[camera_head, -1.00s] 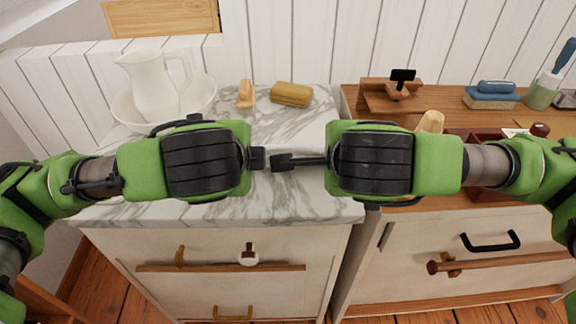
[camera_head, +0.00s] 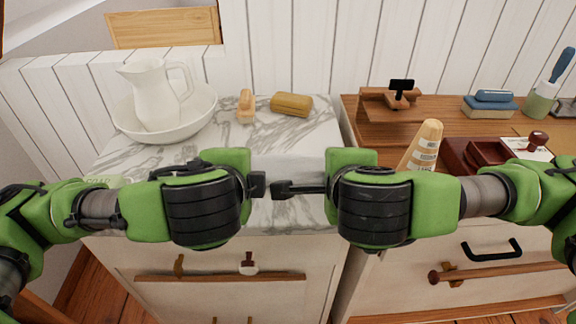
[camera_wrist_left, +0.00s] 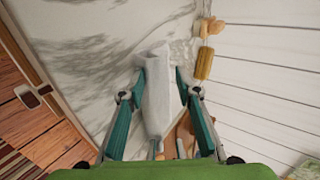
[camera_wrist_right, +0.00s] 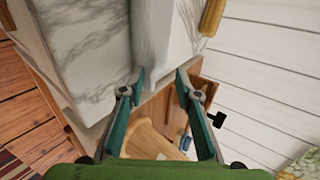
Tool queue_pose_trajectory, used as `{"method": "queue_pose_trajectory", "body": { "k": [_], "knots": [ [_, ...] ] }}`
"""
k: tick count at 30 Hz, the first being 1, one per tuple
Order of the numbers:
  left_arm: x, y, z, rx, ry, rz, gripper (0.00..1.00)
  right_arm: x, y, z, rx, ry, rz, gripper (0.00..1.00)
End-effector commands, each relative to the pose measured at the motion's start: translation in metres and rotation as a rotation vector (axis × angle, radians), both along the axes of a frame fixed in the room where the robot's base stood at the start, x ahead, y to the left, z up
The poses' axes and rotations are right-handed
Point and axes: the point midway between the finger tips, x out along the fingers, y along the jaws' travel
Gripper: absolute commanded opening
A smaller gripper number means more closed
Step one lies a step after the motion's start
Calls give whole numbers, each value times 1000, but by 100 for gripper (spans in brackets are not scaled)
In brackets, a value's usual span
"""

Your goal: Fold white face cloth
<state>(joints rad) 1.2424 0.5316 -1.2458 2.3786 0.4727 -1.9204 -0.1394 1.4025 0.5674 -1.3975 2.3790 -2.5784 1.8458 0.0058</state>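The white face cloth (camera_head: 288,166) is on the pale marble counter between and just behind my two grippers, partly hidden by them. It looks like a narrow pale strip in the left wrist view (camera_wrist_left: 157,95) and the right wrist view (camera_wrist_right: 152,35). My left gripper (camera_head: 258,185) and right gripper (camera_head: 284,188) face each other with fingertips close together above the counter's front. In the left wrist view the fingers are spread on either side of the strip; contact cannot be told. In the right wrist view the fingers are spread with a gap between the tips.
A white pitcher (camera_head: 153,95) stands in a white basin (camera_head: 203,105) at the back left. A wooden brush (camera_head: 245,107) and a yellow soap-like block (camera_head: 291,104) lie behind the cloth.

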Motion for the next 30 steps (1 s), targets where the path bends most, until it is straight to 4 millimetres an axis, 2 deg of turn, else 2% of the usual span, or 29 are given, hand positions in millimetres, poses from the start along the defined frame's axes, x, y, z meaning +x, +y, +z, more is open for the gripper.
{"method": "queue_pose_trajectory", "body": {
  "k": [6, 13, 20, 27, 30],
  "knots": [
    [-1, -1, 4, -1, -1, -2, 31, -1, 0, 5, 1, -2, 1, 31],
    [-14, -1, 36, 0, -7, -4, 31, -14, 1, 35, 1, -3, 3, 31],
    [-28, 0, 53, 2, -8, -2, 31, -29, 1, 52, 0, -2, 4, 31],
    [-50, 0, 81, 0, -8, -3, 31, -50, 1, 82, 0, -8, 4, 31],
    [-57, 0, 88, 0, -4, -1, 31, -57, 0, 88, 0, -5, 1, 31]
  ]
}}
